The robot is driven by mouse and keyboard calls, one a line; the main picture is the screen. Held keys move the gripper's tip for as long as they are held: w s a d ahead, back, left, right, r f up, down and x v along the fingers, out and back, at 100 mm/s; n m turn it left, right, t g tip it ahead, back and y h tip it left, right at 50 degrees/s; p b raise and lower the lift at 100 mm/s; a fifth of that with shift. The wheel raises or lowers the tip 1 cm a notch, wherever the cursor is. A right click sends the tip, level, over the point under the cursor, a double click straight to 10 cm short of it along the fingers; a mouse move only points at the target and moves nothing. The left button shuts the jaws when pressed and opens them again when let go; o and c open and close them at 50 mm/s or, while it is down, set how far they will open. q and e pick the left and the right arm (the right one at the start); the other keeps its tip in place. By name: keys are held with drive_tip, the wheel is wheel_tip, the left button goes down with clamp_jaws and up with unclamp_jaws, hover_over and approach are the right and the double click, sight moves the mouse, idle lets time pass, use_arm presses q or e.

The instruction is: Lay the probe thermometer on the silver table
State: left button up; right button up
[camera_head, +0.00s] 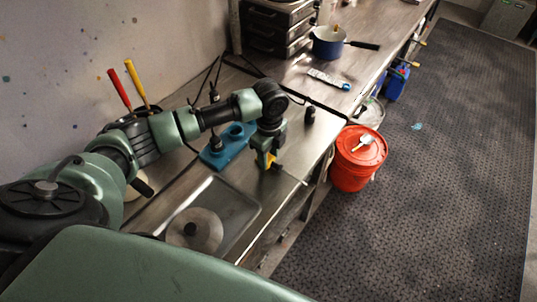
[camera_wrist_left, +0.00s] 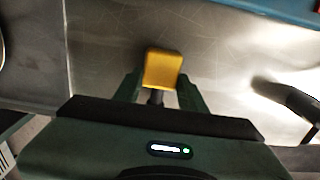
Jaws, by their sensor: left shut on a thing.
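The probe thermometer shows as a yellow block-shaped head between the fingers of my left gripper (camera_wrist_left: 160,88) in the left wrist view (camera_wrist_left: 163,68). In the head view my left gripper (camera_head: 268,156) points down over the silver table (camera_head: 299,153), near its front edge, with a bit of the yellow thermometer (camera_head: 262,160) showing at its fingers. The gripper is shut on it. The thermometer's probe is mostly hidden, and I cannot tell whether it touches the table. The bare metal top (camera_wrist_left: 225,65) also shows in the left wrist view. My right gripper is not in view.
A blue holder (camera_head: 226,147) stands just left of the gripper. A small black object (camera_head: 310,115) stands to its right. A sink with a round lid (camera_head: 194,230) lies nearer. A red bucket (camera_head: 359,160) is on the floor. A blue pot (camera_head: 327,42) stands farther back.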

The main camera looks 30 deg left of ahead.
use_arm(q)
drive_tip(key=shift+f, duration=0.15)
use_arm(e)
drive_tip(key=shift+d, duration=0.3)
use_arm(q)
drive_tip(key=o, duration=1.4)
drive_tip(key=shift+c, duration=0.2)
wheel_tip(320, 180, up, 12)
drive_tip(key=b, duration=0.2)
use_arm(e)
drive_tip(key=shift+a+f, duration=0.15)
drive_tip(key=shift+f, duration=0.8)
use_arm(q)
drive_tip(key=shift+d, duration=0.1)
